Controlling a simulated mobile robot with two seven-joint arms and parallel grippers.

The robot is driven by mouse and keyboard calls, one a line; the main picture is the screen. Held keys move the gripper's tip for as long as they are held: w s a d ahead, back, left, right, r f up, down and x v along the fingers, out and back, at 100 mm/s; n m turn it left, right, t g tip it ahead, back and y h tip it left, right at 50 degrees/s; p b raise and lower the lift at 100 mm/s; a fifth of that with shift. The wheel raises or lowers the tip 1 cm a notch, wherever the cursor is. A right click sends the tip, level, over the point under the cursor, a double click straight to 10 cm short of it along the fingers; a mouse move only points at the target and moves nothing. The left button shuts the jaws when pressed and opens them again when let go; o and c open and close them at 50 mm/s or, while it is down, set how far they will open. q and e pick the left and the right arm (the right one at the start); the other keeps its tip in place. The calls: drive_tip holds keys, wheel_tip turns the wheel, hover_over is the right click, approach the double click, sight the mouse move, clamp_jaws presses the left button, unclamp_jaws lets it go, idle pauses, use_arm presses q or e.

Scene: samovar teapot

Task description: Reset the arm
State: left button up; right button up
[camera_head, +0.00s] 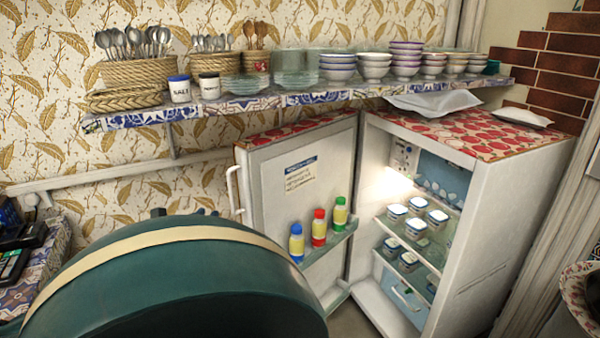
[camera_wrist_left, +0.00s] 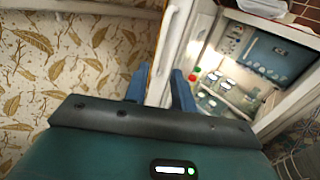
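My left arm's big dark green link fills the lower left of the head view. It hides most of my left gripper there. In the left wrist view my left gripper (camera_wrist_left: 160,86) has its two blue fingers spread apart with nothing held between them. The white door handle (camera_wrist_left: 166,42) and the door's edge show beyond the gap between the fingers; I cannot tell how far off they are. My right gripper is in neither view.
The fridge (camera_head: 507,205) stands open, with lidded jars (camera_head: 416,228) inside. Its door (camera_head: 295,180) swings left and carries three bottles (camera_head: 319,228). A tiled shelf (camera_head: 215,108) with bowls and baskets runs above.

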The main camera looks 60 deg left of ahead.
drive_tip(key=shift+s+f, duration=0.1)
